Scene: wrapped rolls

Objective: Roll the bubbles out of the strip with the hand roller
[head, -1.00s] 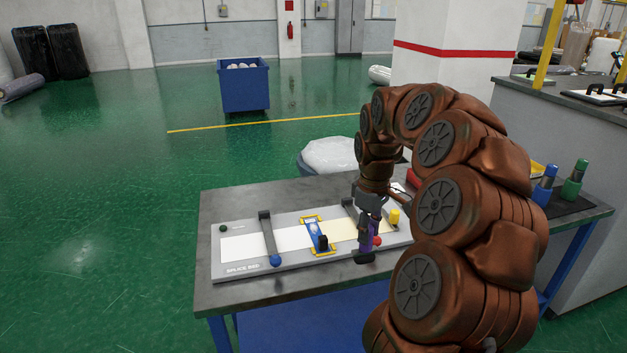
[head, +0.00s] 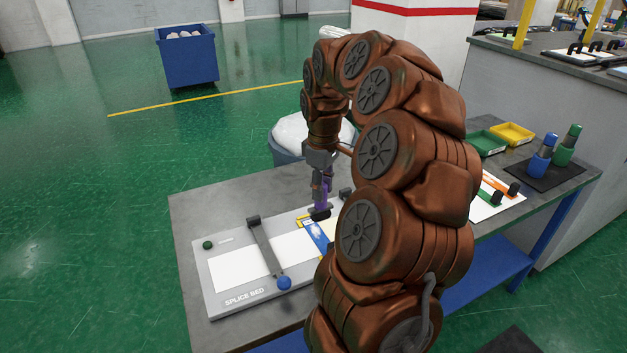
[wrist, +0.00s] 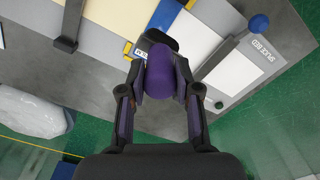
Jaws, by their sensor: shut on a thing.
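The hand roller has a purple handle (wrist: 160,75) and a black head (head: 320,214). My gripper (head: 321,183) is shut on the handle, also seen in the wrist view (wrist: 163,88). The blue strip (head: 317,236) lies across the pale sheets on the grey splice bed (head: 212,290). The roller head is at the strip's far end; I cannot tell if it presses on it. The strip (wrist: 165,16) shows partly behind the roller in the wrist view. My arm hides the right part of the bed; bubbles are too small to make out.
A dark clamp bar with a blue knob (head: 284,283) crosses the bed left of the strip. Right of my arm are a white board (head: 487,205), a green tray (head: 485,142), a yellow tray (head: 512,133) and blue and green bottles (head: 541,160). A bin (head: 283,135) stands behind the table.

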